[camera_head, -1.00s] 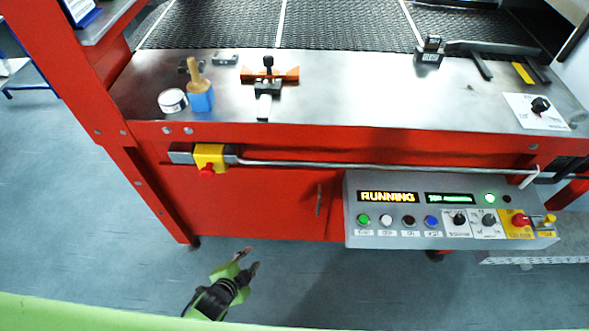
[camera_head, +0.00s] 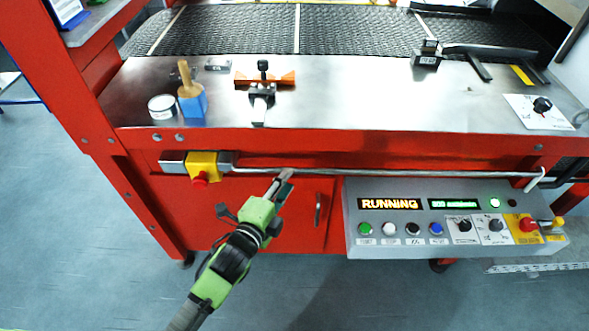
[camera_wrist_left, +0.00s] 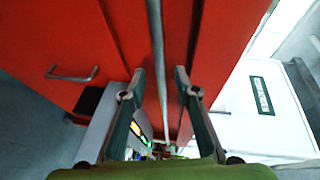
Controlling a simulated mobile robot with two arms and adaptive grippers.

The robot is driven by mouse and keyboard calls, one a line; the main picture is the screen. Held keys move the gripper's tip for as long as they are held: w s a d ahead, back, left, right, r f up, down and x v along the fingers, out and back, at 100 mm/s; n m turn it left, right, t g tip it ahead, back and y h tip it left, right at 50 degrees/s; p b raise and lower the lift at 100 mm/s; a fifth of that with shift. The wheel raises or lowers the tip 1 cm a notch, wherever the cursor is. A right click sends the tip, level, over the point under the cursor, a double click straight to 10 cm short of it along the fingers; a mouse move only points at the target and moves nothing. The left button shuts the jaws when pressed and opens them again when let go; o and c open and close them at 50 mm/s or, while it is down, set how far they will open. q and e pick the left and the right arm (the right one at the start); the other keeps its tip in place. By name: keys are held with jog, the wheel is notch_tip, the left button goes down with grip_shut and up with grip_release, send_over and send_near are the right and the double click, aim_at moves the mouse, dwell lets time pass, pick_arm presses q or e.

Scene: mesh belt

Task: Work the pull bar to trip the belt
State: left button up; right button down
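The pull bar (camera_head: 400,172) is a long thin grey rod running level along the red front of the machine. At its left end is a yellow switch box (camera_head: 203,164) with a red knob. My left gripper (camera_head: 285,175) is at the bar, right of the yellow box. In the left wrist view the bar (camera_wrist_left: 157,50) runs between the two spread fingers (camera_wrist_left: 159,80), with a gap on each side. I cannot tell how deep the bar sits between them. The black mesh belt (camera_head: 350,35) lies behind the steel top. My right gripper is not in view.
The control panel (camera_head: 400,240) under the bar reads RUNNING and has a green light on. A small door handle (camera_head: 318,209) is below and right of my gripper. A brush (camera_head: 191,98), a white tin (camera_head: 162,106) and a clamp (camera_head: 263,90) rest on the steel top.

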aim_at(295, 171)
pick_arm(q)
jog(key=x, duration=0.6)
jog(key=shift+f, duration=0.1)
jog(key=shift+c, duration=0.5)
